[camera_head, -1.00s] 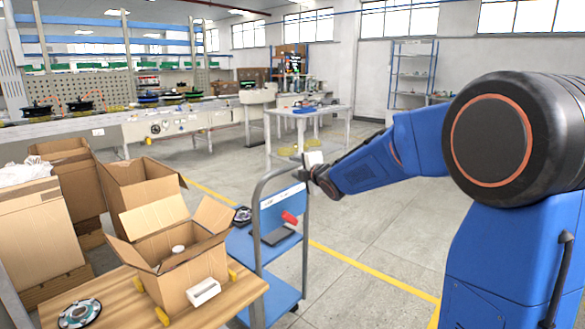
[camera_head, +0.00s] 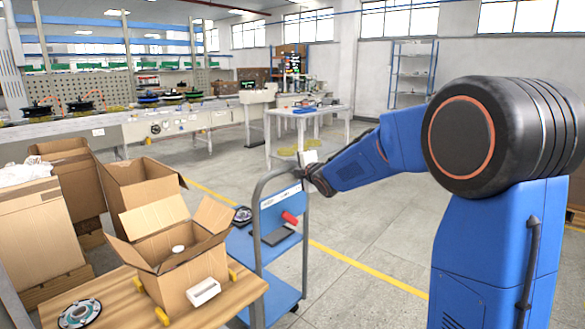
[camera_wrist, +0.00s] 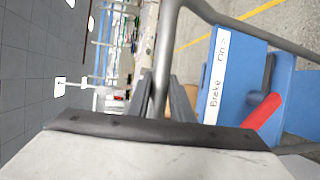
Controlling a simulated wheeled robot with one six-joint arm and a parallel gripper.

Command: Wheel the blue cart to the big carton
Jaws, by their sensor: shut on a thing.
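The blue cart (camera_head: 280,296) stands just left of centre in the head view, upright, with a grey tube handle (camera_head: 268,177). My gripper (camera_head: 305,173) is shut on the handle tube at the cart's upper right. In the wrist view the fingers (camera_wrist: 163,90) close around the grey tube, beside the cart's blue panel (camera_wrist: 223,85) with a white label. The cart carries a red item (camera_head: 290,218) and a dark flat item (camera_head: 277,236). Large open cartons (camera_head: 140,185) stand at the left; I cannot tell which is the big carton.
A wooden table (camera_head: 238,293) with a smaller open carton (camera_head: 193,275) stands close to the cart's left side. A white table (camera_head: 335,118) stands behind. The floor (camera_head: 375,225) right of the cart is clear, crossed by a yellow line.

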